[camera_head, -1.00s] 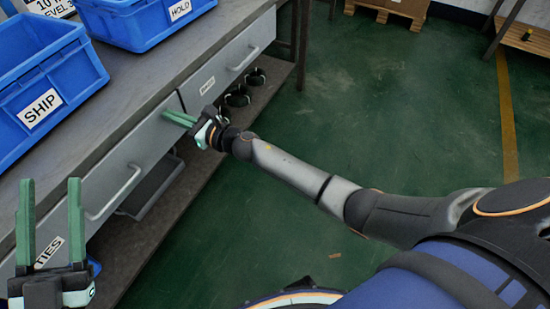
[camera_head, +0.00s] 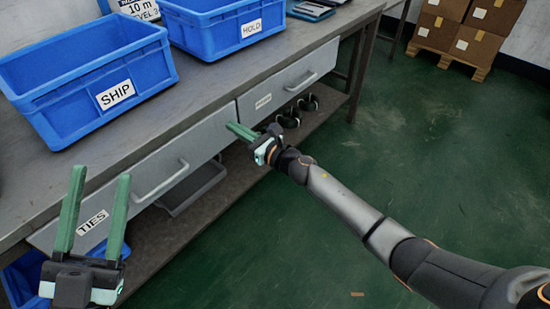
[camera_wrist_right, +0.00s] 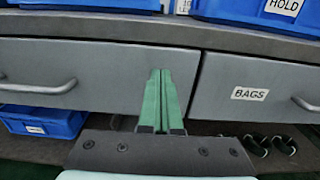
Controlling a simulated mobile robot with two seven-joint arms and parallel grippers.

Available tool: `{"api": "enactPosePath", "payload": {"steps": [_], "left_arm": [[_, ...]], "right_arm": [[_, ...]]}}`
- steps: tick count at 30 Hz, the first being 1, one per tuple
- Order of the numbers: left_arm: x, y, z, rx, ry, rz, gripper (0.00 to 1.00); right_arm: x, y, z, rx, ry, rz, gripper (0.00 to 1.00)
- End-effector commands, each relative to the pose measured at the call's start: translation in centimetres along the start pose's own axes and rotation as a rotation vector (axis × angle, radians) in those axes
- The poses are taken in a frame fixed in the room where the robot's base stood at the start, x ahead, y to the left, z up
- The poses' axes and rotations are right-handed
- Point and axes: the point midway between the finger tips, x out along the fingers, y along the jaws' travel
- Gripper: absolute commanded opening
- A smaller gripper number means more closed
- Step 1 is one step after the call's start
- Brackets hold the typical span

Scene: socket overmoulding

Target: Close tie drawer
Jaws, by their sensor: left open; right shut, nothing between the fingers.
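The tie drawer (camera_head: 150,178) is a grey front under the bench top, with a "TIES" label (camera_head: 92,222) and a bar handle (camera_head: 160,181). Its front looks about flush with the neighbouring drawer's front. My right gripper (camera_head: 232,127) is shut and empty, its green fingers at the right end of the tie drawer front. In the right wrist view the fingers (camera_wrist_right: 160,80) overlap that end, near the gap; I cannot tell whether they touch. My left gripper (camera_head: 98,205) is open and empty, fingers up, in front of the drawer's left part near the label.
The bags drawer (camera_head: 300,80) is to the right and looks shut. Blue bins marked SHIP (camera_head: 115,97) and HOLD (camera_head: 252,30) stand on the bench (camera_head: 200,85). A lower shelf (camera_head: 215,200) holds a tray and dark round items.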

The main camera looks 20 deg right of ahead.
Motion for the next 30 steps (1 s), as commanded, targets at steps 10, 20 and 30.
{"api": "enactPosePath", "payload": {"steps": [10,20,30], "left_arm": [[-1.0,0.3,5.6,-0.067,-0.244,-0.013,0.5],[-1.5,0.5,6.9,-0.083,-0.298,-0.015,0.5],[-1.6,0.5,6.9,-0.084,-0.3,-0.015,0.5]], "right_arm": [[-7.0,-0.2,-0.1,-0.001,0.005,0.0,0.0],[-10.1,-0.2,-0.1,-0.001,0.003,0.001,0.0],[-11.3,1.9,0.7,0.246,-0.037,0.016,0.0]]}}
